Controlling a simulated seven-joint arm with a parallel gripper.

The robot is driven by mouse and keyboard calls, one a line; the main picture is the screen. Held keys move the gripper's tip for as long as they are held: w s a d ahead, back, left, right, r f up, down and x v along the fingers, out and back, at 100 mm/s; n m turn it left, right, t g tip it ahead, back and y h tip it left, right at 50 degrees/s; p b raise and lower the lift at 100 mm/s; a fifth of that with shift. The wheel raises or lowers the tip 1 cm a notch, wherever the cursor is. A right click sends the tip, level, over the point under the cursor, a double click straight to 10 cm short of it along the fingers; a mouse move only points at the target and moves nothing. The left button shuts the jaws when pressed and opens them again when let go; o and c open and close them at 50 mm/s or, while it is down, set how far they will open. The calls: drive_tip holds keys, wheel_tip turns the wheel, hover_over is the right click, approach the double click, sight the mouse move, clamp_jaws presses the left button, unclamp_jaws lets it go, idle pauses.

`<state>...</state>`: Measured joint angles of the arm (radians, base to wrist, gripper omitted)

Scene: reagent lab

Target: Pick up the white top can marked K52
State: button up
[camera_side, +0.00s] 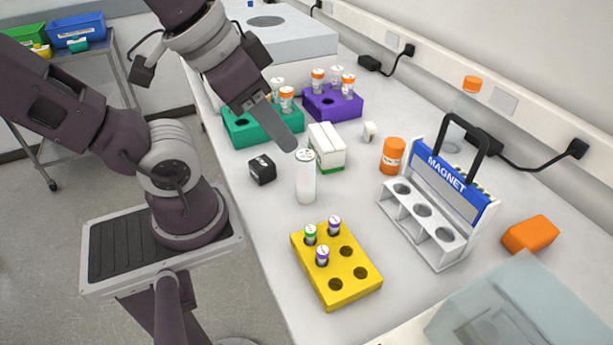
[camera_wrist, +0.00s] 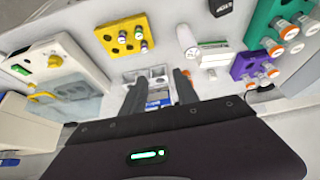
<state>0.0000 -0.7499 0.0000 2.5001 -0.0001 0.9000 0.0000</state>
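Small cans with white and orange caps stand in a green rack (camera_side: 240,132) and a purple rack (camera_side: 322,112). One white-topped can (camera_side: 336,73) is at the back of the purple rack. I cannot read K52 on any can. A larger white cylinder (camera_side: 305,180) with a marked pale top stands upright on the bench; it also shows in the wrist view (camera_wrist: 186,38). My gripper (camera_side: 290,142) is above the bench, in front of the green rack. In the wrist view its fingers (camera_wrist: 160,76) are apart with nothing held between them.
A white-green box (camera_side: 328,148) and black cube (camera_side: 262,170) stand close to the white cylinder. An orange jar (camera_side: 392,155) and the MAGNET rack (camera_side: 450,185) are to the right. A yellow rack (camera_side: 338,285) with small vials is in front. An orange block (camera_side: 531,234) lies far right.

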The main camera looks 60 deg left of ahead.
drive_tip(key=o, duration=0.5)
drive_tip(key=shift+o, duration=0.2)
wheel_tip(320, 180, up, 5)
drive_tip(key=m+g+y, duration=0.5)
drive_tip(key=m+y, duration=0.8)
drive_tip(key=m, duration=0.5)
hover_over(301, 154)
drive_tip(key=d, duration=0.4)
drive_tip(key=shift+m+t+y, duration=0.3)
drive_tip(key=shift+m, duration=0.2)
drive_tip(key=f, duration=1.7)
drive_tip(key=shift+w+d, duration=0.15)
drive_tip(key=shift+w, duration=0.2)
drive_tip(key=x, duration=0.3)
drive_tip(key=f+x, duration=0.1)
drive_tip(key=x, duration=0.3)
drive_tip(key=shift+s, duration=0.2)
